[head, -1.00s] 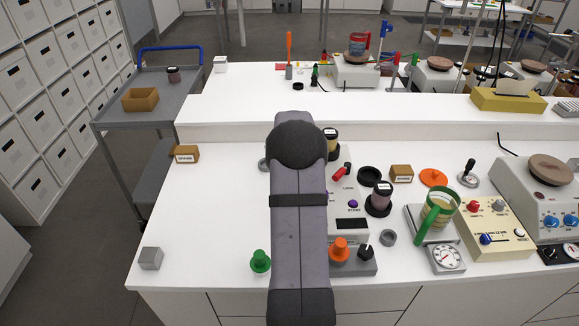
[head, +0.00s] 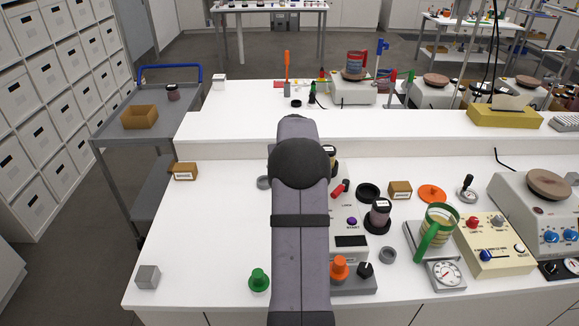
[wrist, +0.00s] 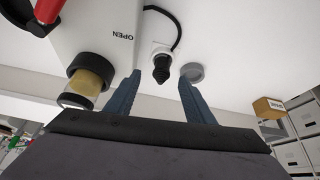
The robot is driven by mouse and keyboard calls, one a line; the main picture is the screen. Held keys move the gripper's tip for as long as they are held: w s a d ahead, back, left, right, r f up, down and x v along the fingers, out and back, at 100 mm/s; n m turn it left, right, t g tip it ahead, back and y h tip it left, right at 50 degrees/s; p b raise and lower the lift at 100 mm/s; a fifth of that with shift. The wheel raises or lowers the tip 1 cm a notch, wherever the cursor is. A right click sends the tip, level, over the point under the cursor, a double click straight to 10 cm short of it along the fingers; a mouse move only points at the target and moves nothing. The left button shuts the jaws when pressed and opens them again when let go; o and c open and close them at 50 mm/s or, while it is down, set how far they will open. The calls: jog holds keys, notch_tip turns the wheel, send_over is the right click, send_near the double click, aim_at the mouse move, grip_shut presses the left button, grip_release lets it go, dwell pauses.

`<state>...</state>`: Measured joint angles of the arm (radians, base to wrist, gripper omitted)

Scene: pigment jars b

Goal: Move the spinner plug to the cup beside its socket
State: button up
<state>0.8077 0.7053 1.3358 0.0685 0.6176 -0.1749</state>
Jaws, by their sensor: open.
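The black ribbed spinner plug (wrist: 161,68) sits in a small white socket (wrist: 160,50), with a black cable running from the socket area. The grey round cup (wrist: 193,72) is just beside the socket in the wrist view; in the head view a grey cup (head: 264,182) shows partly behind my arm. My gripper (wrist: 160,78) is open. Its two blue-grey fingers appear on either side of the plug, apart from it, with the right finger overlapping the cup's edge in the picture. In the head view my arm hides the plug, socket and gripper.
A white housing marked OPEN (wrist: 108,30) adjoins the socket. A labelled brown box (head: 185,171) stands left of my arm; the counter's left part is mostly clear.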

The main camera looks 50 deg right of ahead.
jog(key=shift+w+d+r+n+y+p, duration=0.25)
jog(key=shift+w+d+n+y+p, duration=0.1)
jog(key=shift+n+y+p, duration=0.25)
jog(key=shift+p+x, duration=1.45)
jog(key=shift+x, duration=2.2)
jog(key=shift+s, duration=0.15)
grip_shut()
jog(key=shift+r, duration=0.3)
jog(key=shift+r, duration=0.15)
jog(key=shift+r+p, duration=0.45)
